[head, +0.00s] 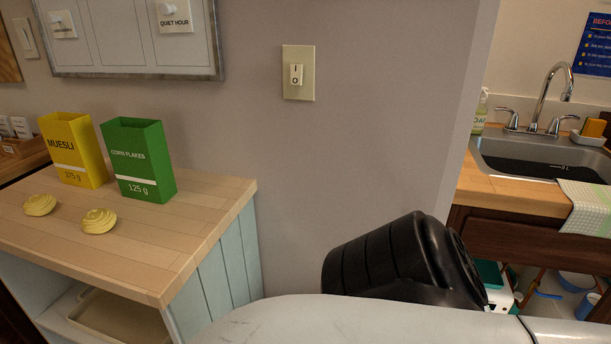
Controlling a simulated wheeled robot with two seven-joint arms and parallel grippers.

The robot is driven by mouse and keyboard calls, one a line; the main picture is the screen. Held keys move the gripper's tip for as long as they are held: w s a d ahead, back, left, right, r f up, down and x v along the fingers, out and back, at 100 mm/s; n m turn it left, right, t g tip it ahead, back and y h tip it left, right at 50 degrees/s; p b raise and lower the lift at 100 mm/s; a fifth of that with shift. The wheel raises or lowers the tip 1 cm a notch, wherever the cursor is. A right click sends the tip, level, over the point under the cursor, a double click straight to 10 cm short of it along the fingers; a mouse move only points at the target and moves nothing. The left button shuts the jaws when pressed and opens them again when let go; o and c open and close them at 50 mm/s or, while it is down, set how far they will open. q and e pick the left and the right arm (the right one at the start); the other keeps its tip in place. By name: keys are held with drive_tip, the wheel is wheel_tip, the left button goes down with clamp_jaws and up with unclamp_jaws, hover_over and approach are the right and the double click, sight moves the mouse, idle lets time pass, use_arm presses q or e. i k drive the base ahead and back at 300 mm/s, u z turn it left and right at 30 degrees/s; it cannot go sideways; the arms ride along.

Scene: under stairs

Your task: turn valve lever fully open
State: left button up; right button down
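No valve lever can be made out for certain. Under the sink counter at the right, a thin orange pipe (533,298) runs down with a small blue piece (547,294) beside it. I cannot tell whether that blue piece is the lever or how it is turned. Part of my own white and black arm fills the bottom middle and hides some of the space under the sink. Neither gripper shows.
A wood-topped cabinet (150,245) at the left holds a yellow muesli box (73,150), a green corn flakes box (139,160) and two yellow round things. A wall switch (298,73) is in the middle. A sink (540,158) and cloth (590,208) are at the right.

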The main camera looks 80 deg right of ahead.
sight(547, 295)
drive_tip(key=i, duration=0.75)
drive_tip(key=z, duration=4.2)
drive_tip(key=i, duration=0.5)
drive_tip(key=z, duration=0.5)
drive_tip(key=k, duration=1.3)
drive_tip(key=z, duration=1)
drive_tip(key=i, duration=1.85)
drive_tip(key=u, duration=0.3)
drive_tip(key=i, duration=1.5)
drive_tip(key=u, duration=1.8)
drive_tip(key=i, duration=0.6)
drive_tip(key=u, duration=0.45)
